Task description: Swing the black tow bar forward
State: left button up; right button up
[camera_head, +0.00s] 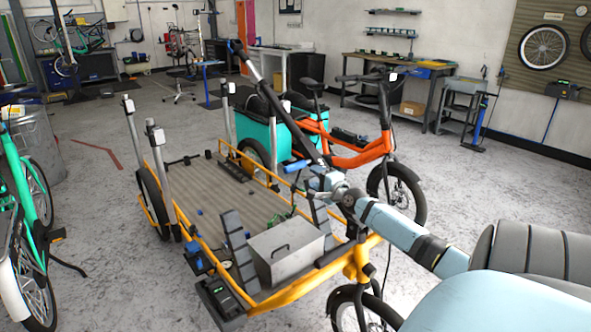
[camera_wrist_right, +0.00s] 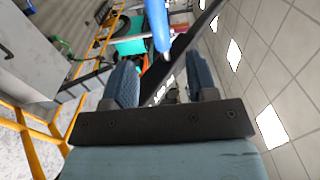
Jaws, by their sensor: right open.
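The black tow bar (camera_head: 290,115) stands tilted in the head view, rising from the front of the yellow-framed cargo trailer (camera_head: 190,245) up and back to the left. My right gripper (camera_head: 318,183) is beside the lower part of the bar, seen against the trailer's front. In the right wrist view, the two fingers of the right gripper (camera_wrist_right: 163,85) stand apart, and the black bar (camera_wrist_right: 190,40) runs diagonally past the gap between them. I cannot tell whether it touches a finger. My left gripper is out of view.
A grey box (camera_head: 285,252) sits at the trailer's front end, with upright posts (camera_head: 158,165) around the bed. An orange cargo bike (camera_head: 355,150) with a teal box stands behind. A green bike (camera_head: 25,200) is at the left.

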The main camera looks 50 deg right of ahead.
aim_at(298, 168)
jog(key=b+x, duration=0.3)
jog(key=x, duration=0.7)
jog(key=shift+w, duration=0.3)
grip_shut()
